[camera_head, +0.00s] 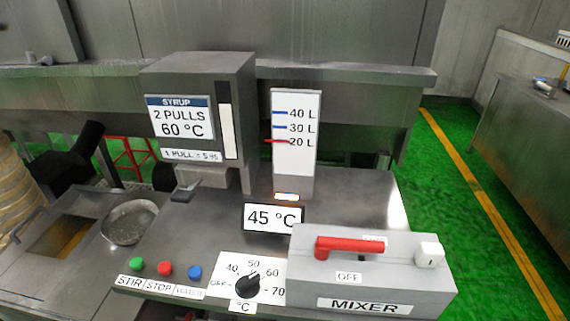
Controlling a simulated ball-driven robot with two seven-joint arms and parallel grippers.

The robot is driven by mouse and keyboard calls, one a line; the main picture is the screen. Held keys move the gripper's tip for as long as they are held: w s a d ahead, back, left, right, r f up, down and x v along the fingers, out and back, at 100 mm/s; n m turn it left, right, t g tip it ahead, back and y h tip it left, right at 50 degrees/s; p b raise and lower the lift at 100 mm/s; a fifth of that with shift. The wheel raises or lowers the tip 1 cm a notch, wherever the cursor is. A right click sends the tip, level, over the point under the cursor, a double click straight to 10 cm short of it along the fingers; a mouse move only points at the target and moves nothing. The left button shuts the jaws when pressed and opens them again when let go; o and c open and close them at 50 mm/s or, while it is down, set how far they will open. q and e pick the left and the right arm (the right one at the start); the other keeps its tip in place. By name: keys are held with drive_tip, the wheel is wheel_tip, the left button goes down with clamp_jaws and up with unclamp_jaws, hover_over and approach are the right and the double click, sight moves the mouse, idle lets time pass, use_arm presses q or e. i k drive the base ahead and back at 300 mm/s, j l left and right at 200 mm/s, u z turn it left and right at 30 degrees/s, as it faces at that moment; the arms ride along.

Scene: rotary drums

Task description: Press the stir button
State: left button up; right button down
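The green stir button (135,264) sits at the left front of the steel control panel, above a label reading STIR (130,281). I see neither my left nor my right gripper clearly in this view.
Right of the buttons are a temperature knob (248,286) and a mixer box (370,272) with a red lever (348,246). Behind stands a syrup dispenser (200,115). A metal bowl (130,222) is at left. A dark black shape (80,155) lies further left; its identity is unclear.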

sight(137, 262)
drive_tip(key=u, duration=1.4)
